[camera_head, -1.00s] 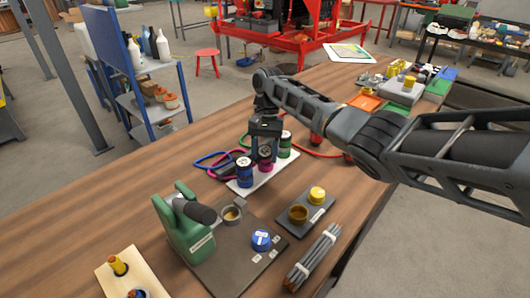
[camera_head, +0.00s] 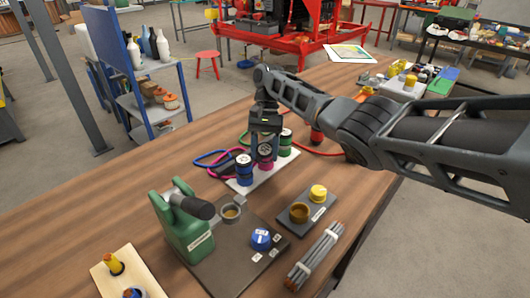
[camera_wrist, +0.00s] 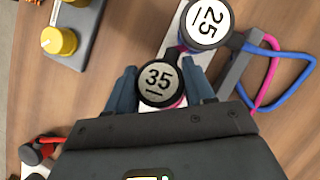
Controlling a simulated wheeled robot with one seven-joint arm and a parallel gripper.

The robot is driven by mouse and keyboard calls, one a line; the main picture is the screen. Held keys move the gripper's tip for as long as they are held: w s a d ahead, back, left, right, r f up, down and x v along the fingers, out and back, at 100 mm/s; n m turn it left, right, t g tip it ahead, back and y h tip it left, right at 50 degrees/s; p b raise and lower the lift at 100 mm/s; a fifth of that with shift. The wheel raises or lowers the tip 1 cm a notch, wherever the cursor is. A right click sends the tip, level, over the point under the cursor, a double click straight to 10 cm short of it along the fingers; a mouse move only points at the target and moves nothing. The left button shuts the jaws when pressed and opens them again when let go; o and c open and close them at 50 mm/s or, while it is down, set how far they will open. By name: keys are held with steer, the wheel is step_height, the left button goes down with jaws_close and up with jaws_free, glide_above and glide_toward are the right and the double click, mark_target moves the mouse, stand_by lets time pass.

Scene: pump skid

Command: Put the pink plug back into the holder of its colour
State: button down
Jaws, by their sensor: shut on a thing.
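The pink plug (camera_wrist: 158,77) has a dark round top marked 35, with a little pink showing below it in the wrist view. My gripper (camera_wrist: 160,88) is shut on it, one finger on each side. In the head view my gripper (camera_head: 265,150) points down over the middle of a white strip (camera_head: 240,187), with pink (camera_head: 266,165) showing at its fingertips. I cannot tell how far the plug sits in the pink holder, as the plug and fingers cover it.
A blue plug (camera_wrist: 206,22) marked 25 stands close beside on the strip, and a green one (camera_head: 285,141) on the other side. Blue and pink cable loops (camera_wrist: 275,75) lie nearby.

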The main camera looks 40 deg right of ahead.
steer(key=shift+s+a+f+g+y+b, duration=0.25)
steer(key=shift+a+f+g+y+b, duration=0.15)
steer(key=shift+g+y+b, duration=0.7)
steer(key=shift+r+b, duration=0.1)
steer(key=shift+b, duration=0.45)
steer(key=shift+s+d+f, duration=0.1)
steer(key=shift+f, duration=0.1)
steer(key=shift+c, duration=1.6)
jaws_free()
steer(key=shift+r, duration=0.15)
steer(key=shift+w+r, duration=0.1)
steer(key=shift+w, duration=0.1)
